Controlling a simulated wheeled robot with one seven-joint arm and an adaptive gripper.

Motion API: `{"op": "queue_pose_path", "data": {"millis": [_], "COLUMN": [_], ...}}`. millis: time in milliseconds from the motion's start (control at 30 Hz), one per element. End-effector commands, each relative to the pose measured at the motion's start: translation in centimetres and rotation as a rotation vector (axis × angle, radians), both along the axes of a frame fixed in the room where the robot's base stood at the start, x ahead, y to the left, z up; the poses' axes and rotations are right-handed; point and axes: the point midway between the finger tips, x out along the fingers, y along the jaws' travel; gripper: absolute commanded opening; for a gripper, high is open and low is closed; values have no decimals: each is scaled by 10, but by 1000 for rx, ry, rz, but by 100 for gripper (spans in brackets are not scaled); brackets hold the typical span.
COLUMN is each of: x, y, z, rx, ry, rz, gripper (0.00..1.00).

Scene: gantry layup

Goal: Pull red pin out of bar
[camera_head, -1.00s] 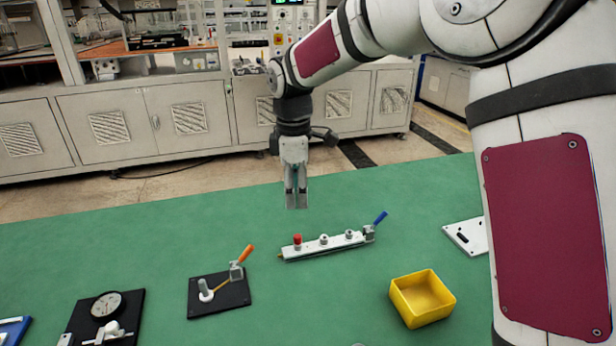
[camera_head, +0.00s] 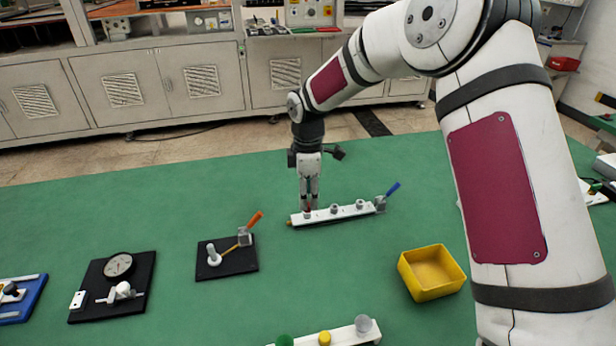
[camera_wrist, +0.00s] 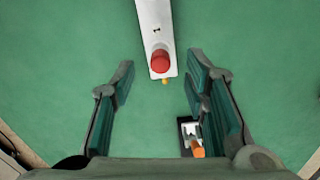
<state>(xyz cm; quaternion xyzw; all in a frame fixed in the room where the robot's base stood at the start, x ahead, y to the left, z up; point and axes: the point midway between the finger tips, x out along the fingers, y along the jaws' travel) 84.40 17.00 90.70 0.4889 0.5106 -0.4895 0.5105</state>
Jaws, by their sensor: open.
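The red pin (camera_wrist: 160,61) stands near the end of the white bar (camera_wrist: 153,22) in the wrist view. In the head view the bar (camera_head: 341,212) lies on the green table, and the red pin (camera_head: 307,209) shows only partly beside my fingers. My gripper (camera_head: 309,203) points down at the pin end of the bar. In the wrist view my gripper (camera_wrist: 160,100) is open and empty, its fingers apart on either side of the bar's end. The pin head lies ahead of the gap between them. Whether the fingertips touch anything cannot be told.
A blue-handled clamp (camera_head: 383,201) sits at the bar's right end. A black plate with an orange-handled clamp (camera_head: 228,262) lies at front left. A yellow bin (camera_head: 432,272) stands at front right. A dial gauge plate (camera_head: 112,290) is farther left. Green table is free between them.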

Motion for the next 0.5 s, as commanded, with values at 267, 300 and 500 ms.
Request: {"op": "queue_pose_path", "data": {"millis": [267,300,500], "x": [0,0,0], "y": [1,1,0], "z": [-29,-31,-33], "rx": [0,0,0], "ry": [1,1,-1], "rz": [0,0,0], "gripper": [42,42,42]}}
